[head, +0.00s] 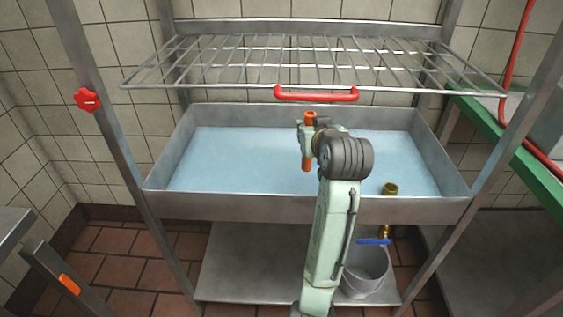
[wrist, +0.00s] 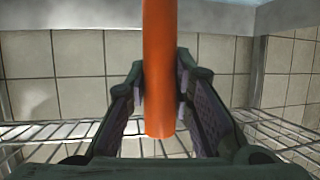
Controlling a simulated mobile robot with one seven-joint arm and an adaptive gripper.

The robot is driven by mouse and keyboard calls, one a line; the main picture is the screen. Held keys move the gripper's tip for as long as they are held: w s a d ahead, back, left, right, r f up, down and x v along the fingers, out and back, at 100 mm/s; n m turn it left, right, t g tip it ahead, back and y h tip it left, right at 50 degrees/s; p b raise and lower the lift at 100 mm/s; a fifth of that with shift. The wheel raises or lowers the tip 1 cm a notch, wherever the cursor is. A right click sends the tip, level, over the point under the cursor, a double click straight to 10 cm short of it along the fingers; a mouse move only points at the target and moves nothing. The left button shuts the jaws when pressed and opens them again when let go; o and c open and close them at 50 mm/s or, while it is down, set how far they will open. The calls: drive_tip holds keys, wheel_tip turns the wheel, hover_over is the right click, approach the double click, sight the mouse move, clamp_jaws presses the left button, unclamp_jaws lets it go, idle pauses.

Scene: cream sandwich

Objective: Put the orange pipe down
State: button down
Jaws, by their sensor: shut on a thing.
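The orange pipe (head: 307,162) is held by my gripper (head: 307,138) above the metal basin (head: 300,209) with pale blue liquid or lining. It stands roughly upright in the head view, with its ends showing above and below the jaws. In the wrist view the orange pipe (wrist: 160,60) runs down from the top edge between the two fingers of my gripper (wrist: 162,92), which are shut on it. My arm covers part of the basin's front wall. I cannot tell how far the pipe is above the blue surface.
A wire rack (head: 300,62) with a red handle (head: 316,95) hangs above the back of the basin. A brass fitting (head: 390,189) is at the front right, with a blue valve handle (head: 373,241) and bucket (head: 365,272) below. The basin's left side is clear.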

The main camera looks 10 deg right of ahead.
sight(309, 160)
wheel_tip(309, 160, down, 8)
drive_tip(key=shift+f, duration=0.25)
drive_tip(key=shift+f, duration=0.2)
drive_tip(key=c, duration=1.4)
unclamp_jaws()
drive_tip(key=shift+r, duration=0.2)
drive_tip(key=shift+s+r, duration=0.15)
drive_tip(key=shift+s, duration=0.2)
drive_tip(key=v, duration=1.1)
drive_tip(key=shift+s, duration=0.15)
